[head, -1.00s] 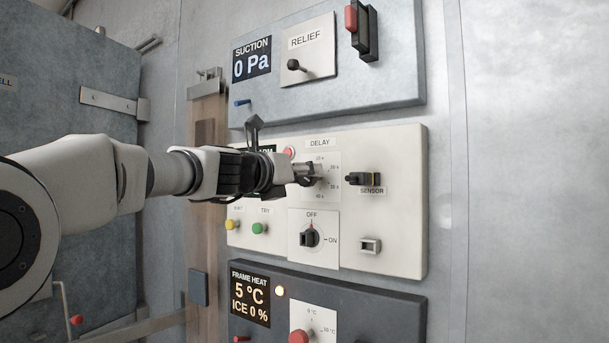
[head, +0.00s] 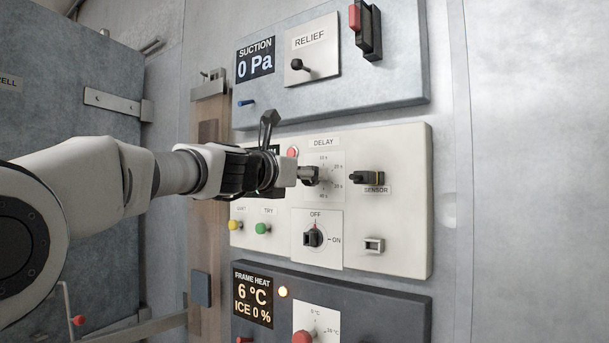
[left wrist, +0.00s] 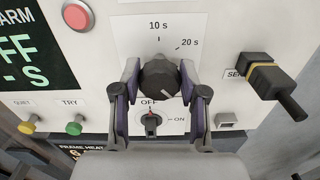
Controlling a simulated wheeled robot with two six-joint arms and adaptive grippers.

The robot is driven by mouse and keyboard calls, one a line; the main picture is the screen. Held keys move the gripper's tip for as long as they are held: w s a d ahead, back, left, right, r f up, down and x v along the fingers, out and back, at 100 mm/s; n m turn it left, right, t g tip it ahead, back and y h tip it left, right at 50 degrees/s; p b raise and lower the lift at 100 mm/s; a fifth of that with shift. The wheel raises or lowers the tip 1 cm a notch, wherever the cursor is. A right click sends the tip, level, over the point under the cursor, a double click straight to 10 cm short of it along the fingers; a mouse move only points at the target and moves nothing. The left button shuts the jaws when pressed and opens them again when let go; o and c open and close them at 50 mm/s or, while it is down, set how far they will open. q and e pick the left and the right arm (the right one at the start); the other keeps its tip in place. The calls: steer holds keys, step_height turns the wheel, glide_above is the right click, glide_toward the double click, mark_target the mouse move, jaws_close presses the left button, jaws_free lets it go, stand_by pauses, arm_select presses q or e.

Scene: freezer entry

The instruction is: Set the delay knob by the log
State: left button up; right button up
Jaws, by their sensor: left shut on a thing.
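The dark grey delay knob (head: 312,176) sits on the white middle panel (head: 410,225) under the DELAY label (head: 324,142). My left gripper (head: 304,175) reaches it from the left and is shut on it. In the left wrist view the knob (left wrist: 158,76) stands between the two fingers. A pale mark shows near its lower right edge. The 10 s and 20 s marks (left wrist: 189,43) are readable there; the lower scale is hidden behind the gripper. The alarm display (left wrist: 28,55) is partly cut off. No log is seen. My right gripper is not in view.
A black SENSOR plug (head: 367,178) sticks out right of the knob. An OFF/ON switch (head: 313,238) and yellow (head: 235,225) and green (head: 262,228) buttons lie below. A red button (head: 292,152) is close to the gripper. Panels lie above and below.

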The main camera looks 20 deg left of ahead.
arm_select(q)
steer(key=m, duration=0.2)
steer(key=m+b, duration=0.1)
steer(key=m, duration=0.3)
steer(key=shift+d+f+b, duration=0.15)
steer(key=shift+f+b, duration=0.2)
steer(key=shift+r+m, duration=0.1)
steer(key=shift+m, duration=0.9)
steer(key=shift+r+b, duration=0.1)
steer(key=shift+b, duration=0.2)
